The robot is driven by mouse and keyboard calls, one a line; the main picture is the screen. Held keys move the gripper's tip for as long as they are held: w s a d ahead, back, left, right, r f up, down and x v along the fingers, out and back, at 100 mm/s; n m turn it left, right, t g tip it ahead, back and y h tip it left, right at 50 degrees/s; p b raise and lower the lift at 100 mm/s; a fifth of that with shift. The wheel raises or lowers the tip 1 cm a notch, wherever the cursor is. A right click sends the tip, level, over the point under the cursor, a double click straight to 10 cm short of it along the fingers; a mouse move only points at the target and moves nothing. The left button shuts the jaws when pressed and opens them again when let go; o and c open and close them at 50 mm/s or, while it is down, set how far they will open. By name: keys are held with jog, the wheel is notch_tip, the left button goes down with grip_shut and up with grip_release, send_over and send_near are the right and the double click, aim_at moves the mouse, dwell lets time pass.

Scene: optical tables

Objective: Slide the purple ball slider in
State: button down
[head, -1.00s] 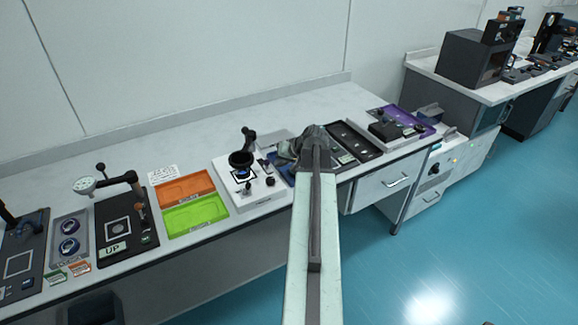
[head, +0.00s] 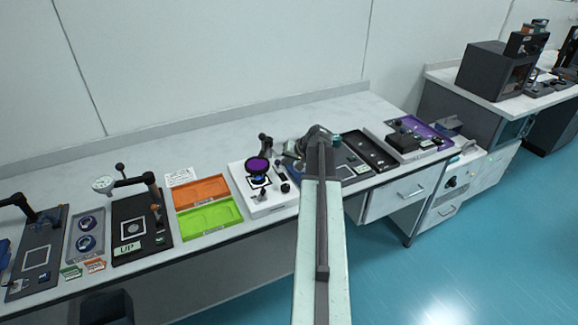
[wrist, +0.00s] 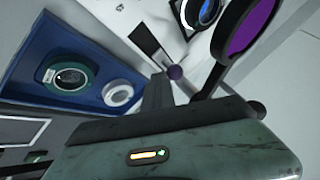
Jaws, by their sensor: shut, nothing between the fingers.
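A purple disc in a black ring (wrist: 250,25) stands to the right of the ball. It also shows in the head view (head: 258,164), on a white station (head: 262,200). In the head view my arm hides most of the gripper, and I cannot make out the ball.
A blue tray (wrist: 48,22) with a green-rimmed round part (wrist: 70,77) and a white ring (wrist: 117,93) lies left of my fingers in the wrist view. Orange (head: 203,191) and green (head: 209,217) trays lie left of the white station. A black tray (head: 369,150) lies to its right.

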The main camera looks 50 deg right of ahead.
jog(key=shift+s, duration=0.1)
jog(key=shift+s+d+f, duration=0.15)
jog(key=shift+s, duration=0.1)
jog(key=s+d, duration=0.1)
jog(key=s+d+b, duration=0.1)
jog(key=shift+s+f, duration=0.35)
jog(key=shift+f, duration=0.05)
jog(key=p+v, duration=0.8)
jog(key=v, duration=0.2)
jog(key=shift+r, duration=0.25)
